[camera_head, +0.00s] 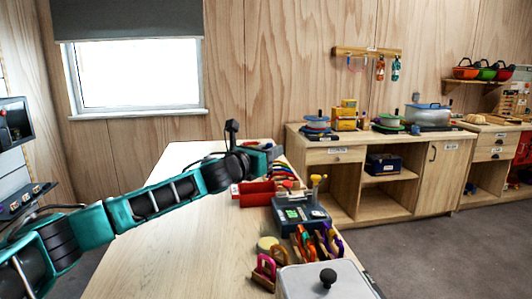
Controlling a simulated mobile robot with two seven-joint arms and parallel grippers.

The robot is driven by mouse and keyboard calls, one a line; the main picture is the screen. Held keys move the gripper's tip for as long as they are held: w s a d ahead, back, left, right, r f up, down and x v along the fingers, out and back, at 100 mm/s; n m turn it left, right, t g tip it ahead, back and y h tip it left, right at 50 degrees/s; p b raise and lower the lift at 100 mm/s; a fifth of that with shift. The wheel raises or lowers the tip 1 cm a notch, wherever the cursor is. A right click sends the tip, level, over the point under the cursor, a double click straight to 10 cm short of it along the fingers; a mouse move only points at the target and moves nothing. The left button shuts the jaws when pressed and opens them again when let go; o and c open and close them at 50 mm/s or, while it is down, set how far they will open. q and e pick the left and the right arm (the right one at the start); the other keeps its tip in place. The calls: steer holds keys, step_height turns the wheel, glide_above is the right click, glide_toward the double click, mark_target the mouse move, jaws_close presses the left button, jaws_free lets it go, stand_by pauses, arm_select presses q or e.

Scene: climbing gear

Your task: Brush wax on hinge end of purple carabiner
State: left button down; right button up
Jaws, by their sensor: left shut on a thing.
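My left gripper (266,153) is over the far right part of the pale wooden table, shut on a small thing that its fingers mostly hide. A purple carabiner (338,242) seems to stand at the right end of a row of coloured carabiners near the table's right edge. Its hinge end is too small to make out. A round, pale yellow tin (267,243), maybe the wax, lies left of that row. I cannot pick out a brush for sure. My right gripper is out of view.
A dark blue-grey device (300,214) stands beyond the carabiners. Pink carabiners (265,268) and a grey lidded box (325,283) are at the near right. The table's left half (165,240) is clear.

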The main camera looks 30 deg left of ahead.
arm_select(q)
steer(key=shift+s+d+f+n+t, duration=0.15)
steer(key=shift+s+f+n, duration=0.7)
steer(key=shift+f, duration=1.85)
steer(key=shift+s+d+f+n+t, duration=0.15)
steer(key=shift+s+f+n, duration=0.65)
steer(key=shift+f, duration=1.85)
steer(key=shift+s+d+f+n+t, duration=0.15)
steer(key=shift+s+f+n, duration=0.3)
steer(key=shift+s+f, duration=1.5)
steer(key=shift+w+a+f, duration=0.1)
steer(key=shift+w+f, duration=0.7)
steer(key=shift+f+b, duration=0.6)
steer(key=shift+f, duration=0.05)
